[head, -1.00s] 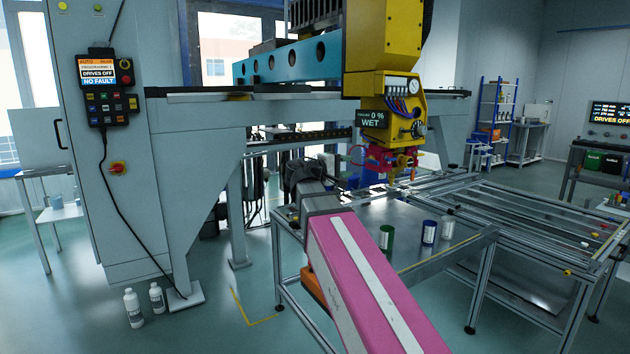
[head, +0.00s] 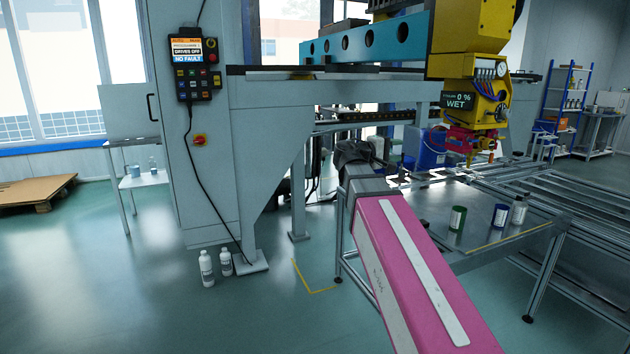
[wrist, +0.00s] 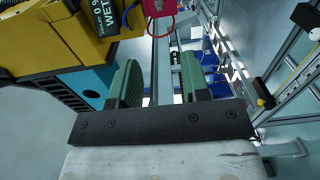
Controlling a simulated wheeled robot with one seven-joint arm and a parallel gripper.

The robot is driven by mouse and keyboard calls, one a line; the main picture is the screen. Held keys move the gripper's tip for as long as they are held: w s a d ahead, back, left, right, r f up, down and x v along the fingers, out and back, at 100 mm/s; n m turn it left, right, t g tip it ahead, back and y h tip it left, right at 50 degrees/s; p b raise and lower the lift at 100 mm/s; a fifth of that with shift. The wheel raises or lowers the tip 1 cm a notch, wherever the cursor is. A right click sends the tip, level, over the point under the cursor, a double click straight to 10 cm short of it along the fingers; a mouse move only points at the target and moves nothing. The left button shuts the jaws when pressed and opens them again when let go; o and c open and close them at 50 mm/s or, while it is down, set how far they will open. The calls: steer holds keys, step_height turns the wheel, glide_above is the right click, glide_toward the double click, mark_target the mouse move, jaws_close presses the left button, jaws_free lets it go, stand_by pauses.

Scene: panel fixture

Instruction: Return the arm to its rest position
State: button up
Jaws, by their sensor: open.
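My arm, pink with a white stripe, reaches forward from the bottom right of the head view. My gripper shows in the wrist view (wrist: 160,85), its two green fingers apart with nothing between them. In the head view the gripper is hidden or too small to make out beyond the dark wrist. In the wrist view the yellow machine head (wrist: 50,35) is close at the upper left, and the red part (wrist: 158,8) is just beyond the fingers at the top.
The grey gantry machine (head: 270,110) carries a control pendant (head: 194,65). A steel table (head: 480,225) bears a green can (head: 457,219), a blue can (head: 500,216) and a grey can (head: 519,211). Two white bottles (head: 206,268) stand on the floor.

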steer(key=s+f+m+g+y, duration=0.1)
steer(key=s+f+y, duration=0.25)
steer(key=f, duration=0.95)
steer(key=s+f+g+y, duration=0.2)
steer(key=f+y, duration=0.2)
steer(key=f, duration=0.8)
steer(key=s+f+m+g+y, duration=0.15)
steer(key=f+y, duration=0.25)
steer(key=f, duration=0.9)
steer(key=s+a+f+m+g+y, duration=0.2)
steer(key=s+a+f+y, duration=0.3)
steer(key=s+f, duration=0.3)
step_height(320, 180, down, 3)
steer(key=shift+s+a+f, duration=0.1)
steer(key=shift+s+a, duration=0.1)
steer(key=shift+a, duration=0.05)
